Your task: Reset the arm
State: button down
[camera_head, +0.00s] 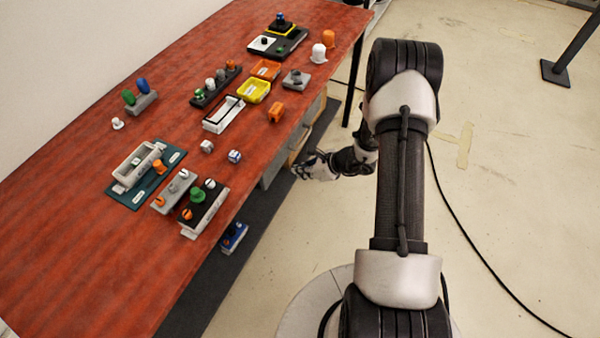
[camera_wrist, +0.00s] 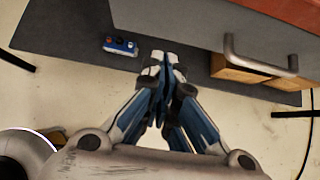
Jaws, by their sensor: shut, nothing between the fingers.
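My gripper (camera_head: 305,164) shows in the head view beside the right edge of the red-topped table (camera_head: 60,235), below the level of the top and over the floor side. It is apart from everything on the table. In the wrist view, my gripper (camera_wrist: 163,60) is shut, with its fingertips together and nothing between them. My arm reaches up from the base, bends at the elbow and comes down towards the table's side.
A blue device (camera_head: 233,237) lies on a dark lower surface below the table edge and shows in the wrist view (camera_wrist: 120,46). A drawer handle (camera_wrist: 260,58) is near my gripper. A black cable (camera_head: 470,250) crosses the open floor.

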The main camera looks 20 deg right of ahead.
jog(key=p+v, duration=0.1)
jog(key=v, duration=0.6)
jog(key=shift+r+p, duration=0.25)
jog(key=shift+p, duration=0.15)
jog(key=shift+w, duration=0.1)
jog(key=s+a+r+n+g, duration=0.1)
jog(key=s+a+r+n, duration=0.1)
jog(key=a+r+n, duration=0.45)
jog(key=s+a+r+n+g, duration=0.1)
jog(key=s+a+r+n, duration=0.15)
jog(key=r, duration=0.65)
jog(key=s+a+r+n+g, duration=0.1)
jog(key=a+r+n, duration=0.35)
jog(key=r, duration=0.25)
jog(key=s+r+n+h, duration=0.3)
jog(key=s+r+n, duration=0.3)
jog(key=s, duration=0.3)
jog(key=s+d+r+n+h, duration=0.1)
jog(key=s+r+n+h, duration=0.2)
jog(key=s+r+n, duration=0.3)
jog(key=s+n, duration=0.2)
jog(key=s, duration=0.2)
jog(key=shift+t, duration=0.4)
